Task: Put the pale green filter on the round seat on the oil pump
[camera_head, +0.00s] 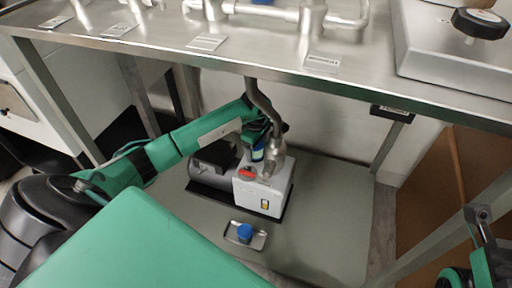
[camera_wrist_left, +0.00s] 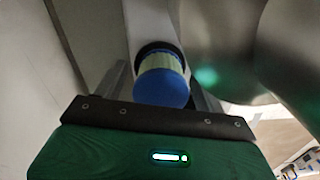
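The oil pump (camera_head: 262,192) is a white box with a grey motor behind it, on the floor under the steel table. My left gripper (camera_head: 262,150) is above the pump's top, beside the grey metal pipe elbow. In the left wrist view, the pale green filter (camera_wrist_left: 160,63) with its blue end cap (camera_wrist_left: 161,89) lies between the fingers, which appear closed on its sides. A dark round shape (camera_wrist_left: 157,46) shows behind the filter; I cannot tell whether they touch. The seat is hidden in the head view. Part of my right arm's end (camera_head: 482,235) shows at the lower right; its finger state is unclear.
A small tray (camera_head: 232,240) with a blue-capped piece (camera_head: 245,231) lies on the floor in front of the pump. The steel table (camera_head: 165,45) is overhead, with legs on both sides. A metal pipe (camera_head: 262,105) comes down to the pump. Floor right of the pump is clear.

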